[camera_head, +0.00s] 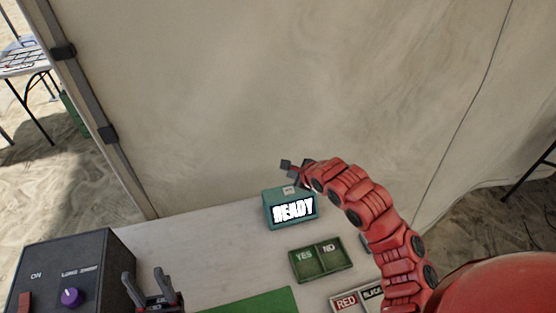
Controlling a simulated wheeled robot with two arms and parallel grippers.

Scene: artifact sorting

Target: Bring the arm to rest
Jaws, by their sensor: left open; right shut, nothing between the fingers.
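My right arm (385,230) is red and segmented. It comes up from the bottom right and bends over toward the middle. My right gripper (291,164) is small and dark, at the arm's far end. It is shut and empty, just above and behind the teal display box (290,208) in this view. My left gripper (143,273) shows at the bottom left as two dark upright fingers. It is open and empty, just right of the black control box; the rest of the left arm is out of view.
The black control box (75,255) has a purple knob and a red switch. The green YES/NO panel (320,260), a RED/BLACK panel (346,302) and a green mat (245,303) lie on the pale table (205,240). A tent wall (270,80) rises behind.

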